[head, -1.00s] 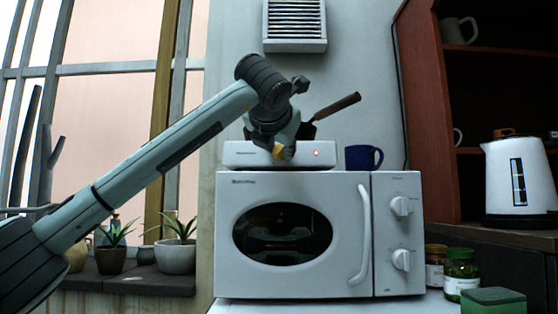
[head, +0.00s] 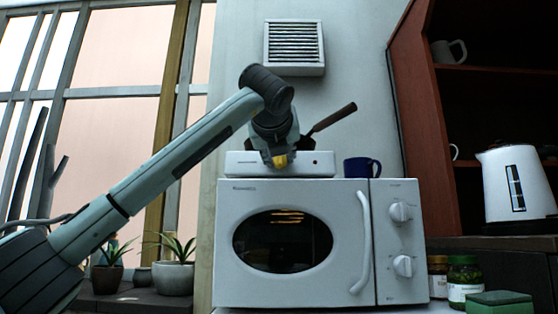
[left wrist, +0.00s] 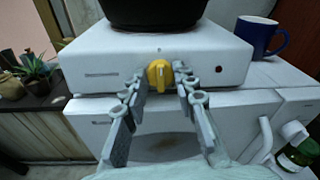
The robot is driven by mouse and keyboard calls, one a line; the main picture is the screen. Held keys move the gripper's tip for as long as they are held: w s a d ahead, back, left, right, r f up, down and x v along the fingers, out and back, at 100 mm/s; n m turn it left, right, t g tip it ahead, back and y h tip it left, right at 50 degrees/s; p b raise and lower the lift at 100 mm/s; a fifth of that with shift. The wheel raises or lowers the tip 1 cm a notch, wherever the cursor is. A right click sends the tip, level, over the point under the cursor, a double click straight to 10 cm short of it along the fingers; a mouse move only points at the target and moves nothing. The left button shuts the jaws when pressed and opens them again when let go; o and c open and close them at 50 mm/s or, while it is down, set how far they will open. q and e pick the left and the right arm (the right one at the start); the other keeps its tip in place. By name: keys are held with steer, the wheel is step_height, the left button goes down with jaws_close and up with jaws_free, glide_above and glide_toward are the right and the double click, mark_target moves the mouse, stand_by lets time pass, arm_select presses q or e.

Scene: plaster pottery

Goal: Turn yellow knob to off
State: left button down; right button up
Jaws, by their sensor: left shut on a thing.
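The yellow knob (left wrist: 159,75) is on the front of a white hot plate (left wrist: 110,62) in the left wrist view. In the head view the knob (head: 280,160) shows just below my left gripper, and the hot plate (head: 318,171) sits on top of the microwave. My left gripper (left wrist: 164,84) has its two fingers on either side of the knob and is shut on it. The round light (left wrist: 218,69) at the right of the hot plate's front is dark. My right gripper is in neither view.
A dark pan (left wrist: 155,12) stands on the hot plate, its brown handle (head: 335,117) pointing up to the right. A blue mug (head: 361,167) stands close by on the white microwave (head: 345,285). Jars (head: 463,279) and a green sponge (head: 500,303) are at lower right.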

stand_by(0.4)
arm_select(q)
steer(key=c, duration=1.2)
jaws_free()
steer(key=s, duration=0.4)
steer(key=s+r, duration=0.1)
steer(key=s, duration=0.3)
steer(key=s+a, duration=0.1)
steer(key=s, duration=0.3)
steer(key=shift+r, duration=0.2)
